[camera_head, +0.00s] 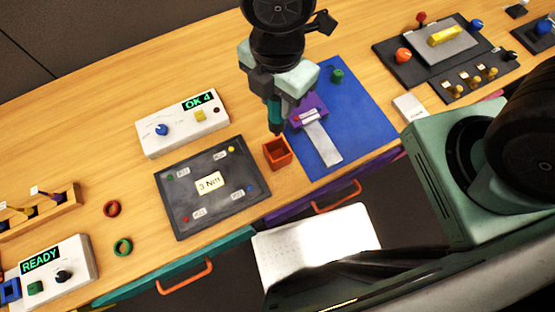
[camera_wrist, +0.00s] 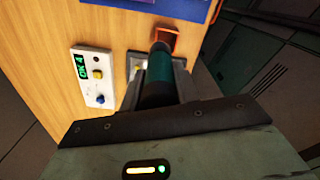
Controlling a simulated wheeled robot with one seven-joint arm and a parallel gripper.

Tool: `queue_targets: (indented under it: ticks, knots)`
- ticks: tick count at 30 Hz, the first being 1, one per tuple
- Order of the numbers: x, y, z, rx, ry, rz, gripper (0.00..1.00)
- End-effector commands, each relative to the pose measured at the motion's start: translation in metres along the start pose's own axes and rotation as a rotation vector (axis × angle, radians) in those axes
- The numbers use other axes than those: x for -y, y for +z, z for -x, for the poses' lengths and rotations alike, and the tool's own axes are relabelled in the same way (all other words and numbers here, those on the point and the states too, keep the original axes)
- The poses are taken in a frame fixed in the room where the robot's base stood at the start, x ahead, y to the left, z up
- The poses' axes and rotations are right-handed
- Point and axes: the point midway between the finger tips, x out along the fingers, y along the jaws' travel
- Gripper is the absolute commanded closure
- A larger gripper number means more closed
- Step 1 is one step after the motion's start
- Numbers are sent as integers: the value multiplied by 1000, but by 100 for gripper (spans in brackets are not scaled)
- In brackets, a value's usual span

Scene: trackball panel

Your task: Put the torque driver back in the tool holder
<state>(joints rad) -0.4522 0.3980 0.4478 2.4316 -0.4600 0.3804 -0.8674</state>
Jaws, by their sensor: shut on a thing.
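My gripper (camera_head: 275,97) is shut on the torque driver (camera_head: 275,115), a teal and black cylinder hanging upright with its dark tip downward. The wrist view shows the driver (camera_wrist: 158,75) running out from the jaws toward the table. The tool holder (camera_head: 278,154), an open square orange-red cup, stands on the wood table just below the driver's tip. Its rim also shows in the wrist view (camera_wrist: 171,37), partly behind the driver. In the head view the tip is near the cup's far edge; whether it touches cannot be told.
A dark panel (camera_head: 237,200) with a "3 Nm" label lies left of the cup. A white box (camera_head: 183,127) reading "OK 4" stands behind it. A blue mat (camera_head: 355,105) with a purple device (camera_head: 306,111) and a grey strip (camera_head: 322,144) lies close on the right.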

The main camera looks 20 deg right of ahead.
Motion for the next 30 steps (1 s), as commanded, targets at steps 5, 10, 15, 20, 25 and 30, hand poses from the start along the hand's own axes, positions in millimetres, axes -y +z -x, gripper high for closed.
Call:
queue_targets:
  ticks: [5,10,15,20,25,30]
  knots:
    - [11,-11,-11,4,-4,-4,92]
    - [12,-12,-41,5,-7,-5,92]
    - [12,-12,-59,4,-4,-6,92]
    - [12,-12,-80,6,-6,-4,92]
    - [12,-11,-99,5,-4,-5,92]
    - [11,-11,-101,3,-2,-7,92]
